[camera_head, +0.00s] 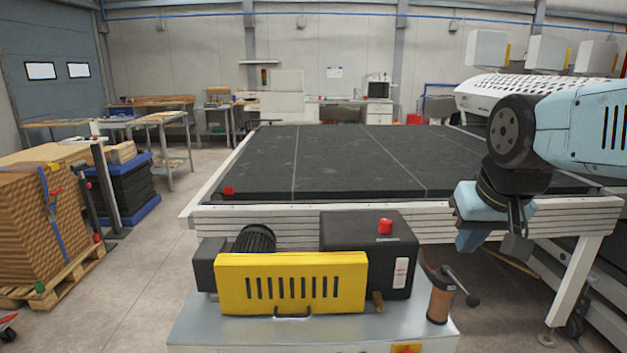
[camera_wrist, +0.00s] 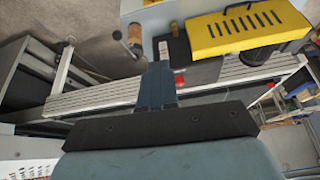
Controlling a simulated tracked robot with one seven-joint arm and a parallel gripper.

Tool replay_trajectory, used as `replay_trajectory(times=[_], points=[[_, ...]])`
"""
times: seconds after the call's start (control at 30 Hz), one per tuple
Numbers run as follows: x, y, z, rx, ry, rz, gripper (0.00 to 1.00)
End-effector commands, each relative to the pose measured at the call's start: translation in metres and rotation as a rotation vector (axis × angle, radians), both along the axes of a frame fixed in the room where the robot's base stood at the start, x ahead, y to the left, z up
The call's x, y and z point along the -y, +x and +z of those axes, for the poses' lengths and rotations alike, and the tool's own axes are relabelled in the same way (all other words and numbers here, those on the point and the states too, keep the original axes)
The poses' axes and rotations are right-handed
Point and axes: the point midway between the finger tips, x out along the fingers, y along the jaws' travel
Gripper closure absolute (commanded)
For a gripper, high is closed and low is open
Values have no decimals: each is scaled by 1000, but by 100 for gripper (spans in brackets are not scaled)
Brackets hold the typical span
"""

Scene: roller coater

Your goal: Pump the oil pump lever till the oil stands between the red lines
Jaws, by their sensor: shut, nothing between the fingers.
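The oil pump (camera_head: 438,303) is a copper-brown cylinder on the grey base's right corner. Its black lever (camera_head: 460,284) slants down to the right, ending in a dark knob. In the wrist view the pump (camera_wrist: 135,34) is near the top, with the lever (camera_wrist: 118,36) beside it. A pale upright oil gauge (camera_head: 401,273) is on the black box's side; its level and red lines are too small to read. My gripper (camera_head: 469,243) hangs above and behind the pump, apart from the lever. In the wrist view my gripper (camera_wrist: 158,68) is shut and empty.
The black box (camera_head: 345,230) with a red button (camera_head: 385,226) and the yellow slotted guard (camera_head: 290,283) stand left of the pump. The large black-topped table (camera_head: 330,160) and its grey rail lie behind.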

Motion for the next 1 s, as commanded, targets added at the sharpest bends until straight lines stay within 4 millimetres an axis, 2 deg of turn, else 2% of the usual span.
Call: replay_trajectory(times=[0.13, 0.33, 0.8, 1.0], points=[[-8, -14, 3, 35, -9, 43, 100], [-10, -18, 3, 44, -13, 58, 100], [-9, -16, 3, 40, -10, 48, 100], [-3, -2, 5, -1, 21, -51, 100]])
